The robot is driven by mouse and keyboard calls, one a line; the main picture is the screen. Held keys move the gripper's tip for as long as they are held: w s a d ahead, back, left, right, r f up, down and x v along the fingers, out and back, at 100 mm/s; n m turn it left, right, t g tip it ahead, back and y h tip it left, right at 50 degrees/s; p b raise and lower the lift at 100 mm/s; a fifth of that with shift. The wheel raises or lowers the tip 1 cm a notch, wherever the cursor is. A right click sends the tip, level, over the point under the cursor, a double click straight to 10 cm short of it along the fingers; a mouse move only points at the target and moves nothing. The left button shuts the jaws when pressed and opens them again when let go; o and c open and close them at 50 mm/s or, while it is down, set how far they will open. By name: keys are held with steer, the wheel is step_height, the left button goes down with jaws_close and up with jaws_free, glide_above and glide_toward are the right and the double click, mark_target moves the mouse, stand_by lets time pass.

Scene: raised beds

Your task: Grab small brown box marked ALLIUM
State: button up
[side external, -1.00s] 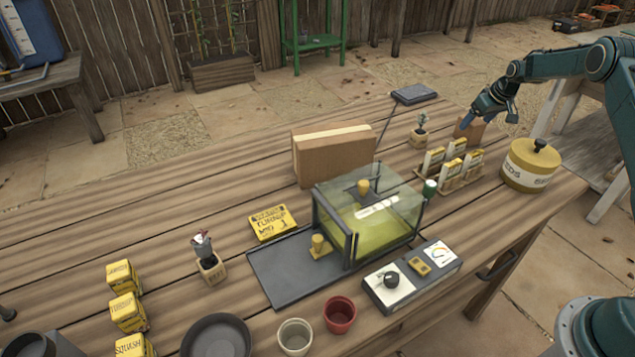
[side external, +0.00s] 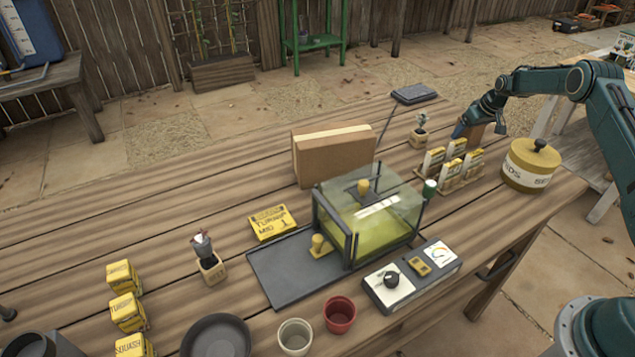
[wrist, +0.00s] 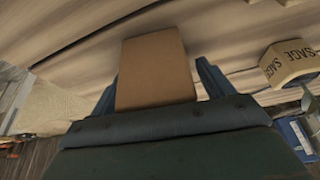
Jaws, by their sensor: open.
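A small plain brown box (side external: 474,131) stands at the far right of the bench, partly hidden by my gripper (side external: 480,124). In the wrist view the brown box (wrist: 152,62) lies between my two blue fingers (wrist: 158,84). The fingers are open, one on each side, and I cannot tell whether either touches it. No ALLIUM lettering shows on the faces I can see.
A rack of seed packets (side external: 452,170) stands just in front of the box. A yellow lidded tin (side external: 530,165) is to its right, and a small potted plant (side external: 419,138) to its left. A tan block lettered SAGE (wrist: 290,64) shows in the wrist view.

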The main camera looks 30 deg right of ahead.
steer(key=c, duration=1.1)
steer(key=shift+c, duration=0.2)
steer(key=shift+r, duration=0.15)
step_height(320, 180, up, 20)
stand_by(0.5)
